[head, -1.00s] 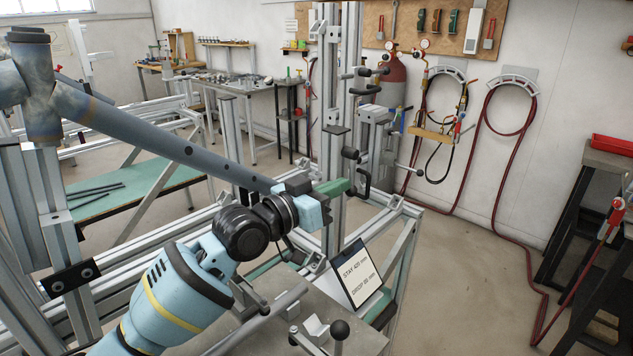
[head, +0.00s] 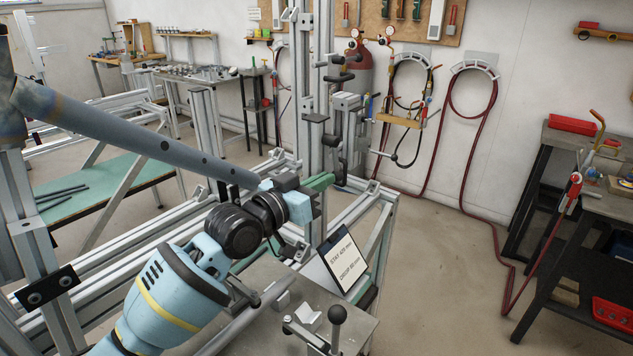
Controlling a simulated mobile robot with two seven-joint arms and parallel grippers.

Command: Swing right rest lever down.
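My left arm comes in from the lower left, and its light-blue gripper (head: 299,207) is beside the end of a long grey tube (head: 165,145). A green bar (head: 320,181) sticks out just past the gripper, close to the upright post. The fingers are largely hidden, so I cannot tell whether they grip anything. A lever with a black ball knob (head: 337,314) stands upright on the metal plate at the bottom. Another black knob (head: 331,140) is on the post fittings. I cannot tell which is the right rest lever. My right gripper is not in view.
A sign (head: 343,266) reading "STAY 425 mm" and "DROOP" leans on the metal plate (head: 350,332). Aluminium posts (head: 318,70) rise behind the gripper. Open floor (head: 440,270) lies to the right, before a dark workbench (head: 590,200).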

